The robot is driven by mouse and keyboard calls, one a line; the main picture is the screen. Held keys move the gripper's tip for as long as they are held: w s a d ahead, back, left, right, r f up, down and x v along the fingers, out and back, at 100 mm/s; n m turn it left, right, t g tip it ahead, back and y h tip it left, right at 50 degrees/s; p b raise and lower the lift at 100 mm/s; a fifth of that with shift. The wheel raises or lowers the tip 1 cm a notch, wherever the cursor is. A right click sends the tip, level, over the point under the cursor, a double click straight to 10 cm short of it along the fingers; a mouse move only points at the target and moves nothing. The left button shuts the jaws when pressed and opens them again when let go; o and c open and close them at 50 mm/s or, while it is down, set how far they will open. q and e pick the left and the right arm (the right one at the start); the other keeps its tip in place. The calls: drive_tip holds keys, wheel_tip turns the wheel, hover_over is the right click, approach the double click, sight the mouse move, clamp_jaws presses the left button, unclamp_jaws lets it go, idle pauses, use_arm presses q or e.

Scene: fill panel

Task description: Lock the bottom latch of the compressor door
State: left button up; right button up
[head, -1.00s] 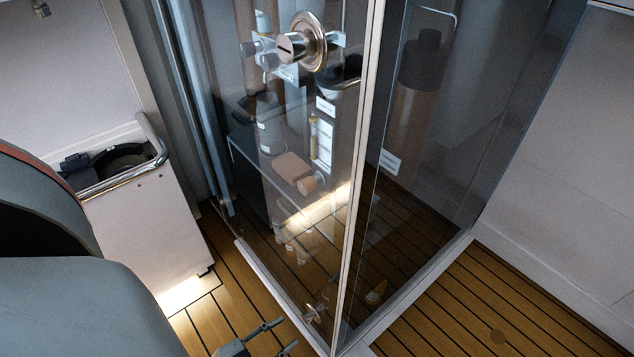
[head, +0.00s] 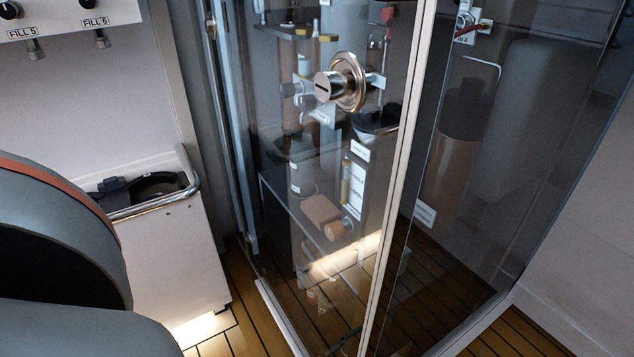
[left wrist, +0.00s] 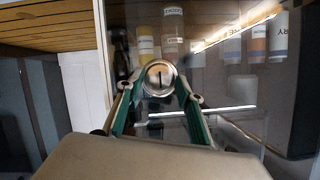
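The compressor door (head: 310,250) is a tall glass panel with a pale frame edge, and it looks shut. Its upper latch (head: 340,85) is a round metal knob with a dark slot on a wider ring. In the left wrist view the bottom latch (left wrist: 160,77) is a round metal knob with a dark slot that runs up and down in the picture. My left gripper (left wrist: 160,84) is open, with a green-padded finger on each side of this knob. I cannot tell whether the pads touch it. The bottom latch and left gripper are outside the head view. My right gripper is not in view.
A white cabinet (head: 175,250) with a metal rail stands left of the door. Bottles and equipment stand behind the glass. Wooden floor (head: 500,340) shows at the bottom right.

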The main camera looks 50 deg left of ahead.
use_arm(q)
clamp_jaws()
